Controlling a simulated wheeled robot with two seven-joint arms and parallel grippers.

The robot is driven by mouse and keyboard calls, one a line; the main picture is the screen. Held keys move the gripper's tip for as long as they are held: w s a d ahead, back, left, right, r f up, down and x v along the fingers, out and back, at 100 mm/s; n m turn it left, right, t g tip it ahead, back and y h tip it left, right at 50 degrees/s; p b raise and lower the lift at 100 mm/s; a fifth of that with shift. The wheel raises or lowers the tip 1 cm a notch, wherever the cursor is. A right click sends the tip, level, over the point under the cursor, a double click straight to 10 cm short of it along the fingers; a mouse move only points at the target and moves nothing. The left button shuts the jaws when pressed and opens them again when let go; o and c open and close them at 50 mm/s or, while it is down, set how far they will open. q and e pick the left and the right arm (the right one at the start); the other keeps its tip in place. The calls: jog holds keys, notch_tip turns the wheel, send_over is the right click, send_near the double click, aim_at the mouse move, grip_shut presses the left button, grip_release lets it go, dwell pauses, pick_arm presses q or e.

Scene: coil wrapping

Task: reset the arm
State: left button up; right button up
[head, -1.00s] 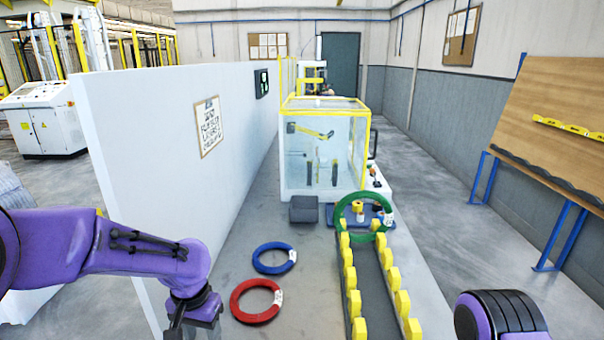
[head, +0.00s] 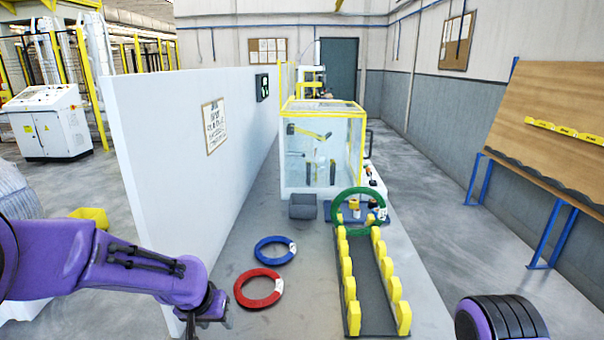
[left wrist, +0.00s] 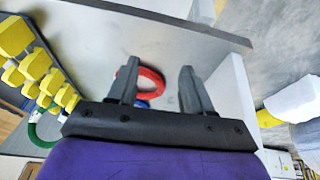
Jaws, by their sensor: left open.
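My left arm comes in from the left in the head view, with its left gripper (head: 207,318) low beside the white partition and near the red coil. In the left wrist view the left gripper's two dark fingers (left wrist: 158,75) stand wide apart with nothing between them touching. A red coil (head: 258,288) and a blue coil (head: 275,250) lie flat on the grey surface. The red coil also shows in the left wrist view (left wrist: 150,85), beyond the fingers. A purple and black part of my right arm is at the lower right; its gripper is out of view.
A green coil (head: 360,192) stands upright at the far end of a lane of yellow rollers (head: 347,266). Behind it is a glass-walled machine (head: 310,160) with a yellow frame. The white partition (head: 160,150) is close to my left arm. A wooden board (head: 550,110) is at right.

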pick_arm(q)
jog(key=s+a+f+n+t+y, duration=0.1)
jog(key=s+a+f+n+t, duration=0.15)
jog(key=f, duration=0.35)
jog(key=s+a+f+n+t+y, duration=0.1)
jog(key=s+a+f+n, duration=0.15)
jog(key=f, duration=0.35)
jog(key=s+a+f+g+y, duration=0.1)
jog(key=s+f, duration=0.3)
jog(key=s, duration=0.5)
jog(key=s+a+f+n+g, duration=0.1)
jog(key=s+a+f, duration=0.2)
jog(key=s, duration=0.6)
jog(key=s+a+f+n+g+y, duration=0.1)
jog(key=s+a+f+g, duration=0.1)
jog(key=s+f, duration=0.4)
jog(key=s, duration=0.3)
jog(key=shift+s+y, duration=0.3)
